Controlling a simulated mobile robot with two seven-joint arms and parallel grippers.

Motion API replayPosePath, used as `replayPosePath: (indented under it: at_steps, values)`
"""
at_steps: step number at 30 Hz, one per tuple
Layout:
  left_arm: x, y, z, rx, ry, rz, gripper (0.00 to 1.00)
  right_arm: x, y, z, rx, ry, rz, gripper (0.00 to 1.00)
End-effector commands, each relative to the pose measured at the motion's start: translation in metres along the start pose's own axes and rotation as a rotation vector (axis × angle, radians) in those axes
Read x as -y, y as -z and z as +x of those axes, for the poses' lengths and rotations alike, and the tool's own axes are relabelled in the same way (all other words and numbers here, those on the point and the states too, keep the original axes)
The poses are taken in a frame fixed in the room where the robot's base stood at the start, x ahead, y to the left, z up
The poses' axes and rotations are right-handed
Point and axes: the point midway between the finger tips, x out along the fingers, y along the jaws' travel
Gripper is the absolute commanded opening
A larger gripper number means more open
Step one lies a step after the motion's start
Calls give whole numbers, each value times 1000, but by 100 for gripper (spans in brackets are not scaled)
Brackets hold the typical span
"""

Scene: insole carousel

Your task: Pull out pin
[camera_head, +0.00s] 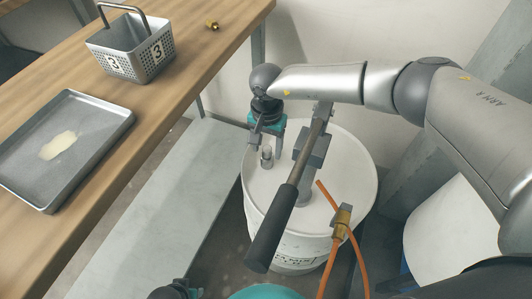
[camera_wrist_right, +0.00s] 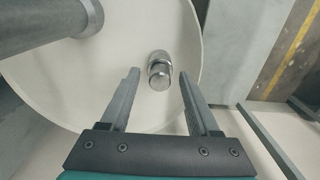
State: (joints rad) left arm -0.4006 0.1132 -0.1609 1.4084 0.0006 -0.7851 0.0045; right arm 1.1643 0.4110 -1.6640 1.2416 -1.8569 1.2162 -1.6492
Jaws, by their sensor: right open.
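The pin (camera_head: 267,157) is a short metal stud with a rounded head, upright on the lid of a white drum (camera_head: 350,175). My right gripper (camera_head: 266,143) is over the lid at the pin, pointing down. In the right wrist view the pin (camera_wrist_right: 159,70) shows between the tips of the open right gripper (camera_wrist_right: 159,74), with a gap on both sides. A lever with a long dark handle (camera_head: 271,229) rises from a grey bracket (camera_head: 312,150) on the lid. My left gripper (camera_head: 180,290) is partly in view at the bottom edge; its fingers cannot be made out.
Orange hoses with a brass fitting (camera_head: 342,217) run by the drum's front right. A wooden table (camera_head: 165,100) at the left bears a metal tray (camera_head: 103,142), a perforated basket (camera_head: 148,62) and a small brass part (camera_head: 212,25). The lever handle (camera_wrist_right: 45,22) lies left of the pin.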

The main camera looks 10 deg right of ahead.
Motion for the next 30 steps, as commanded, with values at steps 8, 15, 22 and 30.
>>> replayPosePath:
  at_steps: [8,15,22,30]
  values:
    - [0,-1,2,0,0,0,50,0,0,0,0,0,0,62]
    - [0,-1,2,0,-1,1,50,0,0,0,0,0,0,48]
    - [-1,-1,2,1,-1,1,50,0,0,0,0,0,0,22]
    - [-1,-1,2,1,-1,1,50,0,0,0,0,0,0,0]
